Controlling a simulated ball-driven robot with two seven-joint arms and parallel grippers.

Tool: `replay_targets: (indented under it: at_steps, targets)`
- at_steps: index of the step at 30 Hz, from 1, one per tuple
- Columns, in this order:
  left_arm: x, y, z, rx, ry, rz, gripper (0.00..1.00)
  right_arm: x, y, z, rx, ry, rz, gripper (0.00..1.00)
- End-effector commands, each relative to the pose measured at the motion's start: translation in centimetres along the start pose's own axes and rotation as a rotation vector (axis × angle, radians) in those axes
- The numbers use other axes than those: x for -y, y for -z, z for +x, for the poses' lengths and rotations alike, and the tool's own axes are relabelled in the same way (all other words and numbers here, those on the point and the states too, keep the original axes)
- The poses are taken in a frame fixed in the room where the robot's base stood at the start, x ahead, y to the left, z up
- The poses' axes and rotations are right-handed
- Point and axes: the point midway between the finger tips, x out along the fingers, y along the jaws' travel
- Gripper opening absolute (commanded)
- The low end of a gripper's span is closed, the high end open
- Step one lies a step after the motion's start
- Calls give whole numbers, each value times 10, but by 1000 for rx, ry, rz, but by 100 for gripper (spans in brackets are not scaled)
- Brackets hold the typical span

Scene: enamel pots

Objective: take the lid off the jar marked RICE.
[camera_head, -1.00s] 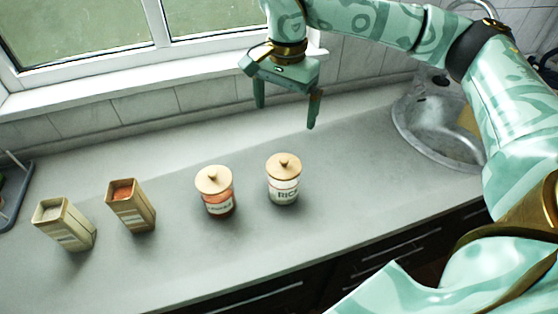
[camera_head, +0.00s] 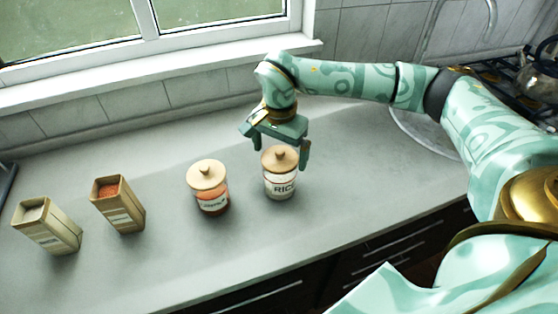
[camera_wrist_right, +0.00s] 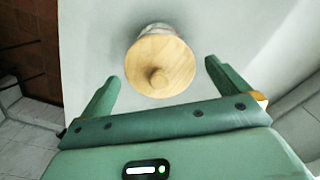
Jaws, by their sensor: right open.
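The jar marked RICE (camera_head: 281,186) is a clear jar with pale contents, upright on the counter. Its round wooden lid (camera_head: 279,158) with a small knob is on it. The lid also shows in the right wrist view (camera_wrist_right: 160,62). My right gripper (camera_head: 279,157) is open and empty, just behind and above the lid, with one finger visible to the right of it. In the right wrist view its fingertips (camera_wrist_right: 161,68) are on either side of the lid's knob end, apart from the lid. My left gripper is not in view.
A second lidded jar (camera_head: 209,188) with orange contents stands close on the left. Two open tins (camera_head: 118,205) and (camera_head: 48,227) stand further left. A sink (camera_head: 425,128) is partly hidden behind my right arm. The counter front (camera_head: 180,270) is clear.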

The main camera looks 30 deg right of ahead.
Motion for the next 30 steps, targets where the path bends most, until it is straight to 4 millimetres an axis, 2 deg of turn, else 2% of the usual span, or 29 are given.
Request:
replay_targets:
  at_steps: [7,9,12,23,26,29,30]
  targets:
    - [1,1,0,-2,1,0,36,0,0,2,0,1,0,100]
    - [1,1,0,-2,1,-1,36,0,0,2,0,1,0,81]
    - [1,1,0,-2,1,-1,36,0,0,2,0,1,0,58]
    - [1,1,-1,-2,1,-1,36,0,0,-3,-1,2,0,57]
    - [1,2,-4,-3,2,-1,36,1,1,-14,-2,4,1,57]
    - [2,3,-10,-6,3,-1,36,1,1,-34,-3,6,1,57]
    - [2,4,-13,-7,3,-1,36,-2,-5,-42,-3,7,-2,57]
